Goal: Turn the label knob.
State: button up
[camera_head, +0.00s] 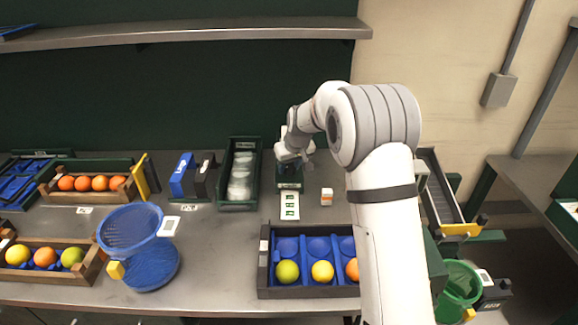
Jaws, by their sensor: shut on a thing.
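A dark green label dispenser (289,183) stands at the back middle of the steel bench. A white strip with green labels (290,205) runs out of its front onto the bench. My white arm reaches in from the right, and my gripper (288,160) is at the top of the dispenser. It is shut on what seems to be the label knob, which the gripper hides. The fingertips are too small to make out clearly.
A small orange-and-white block (327,197) sits right of the strip. A tray of plastic bags (224,200) stands left of the dispenser. A dark fruit tray (263,275) lies in front.

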jog(key=o, duration=1)
jog(key=shift+r, duration=0.1)
jog(key=b+v, duration=0.1)
jog(key=v, duration=0.6)
jog(key=shift+s+d+r, duration=0.1)
jog(key=shift+s+r, duration=0.05)
jog(key=shift+r, duration=0.15)
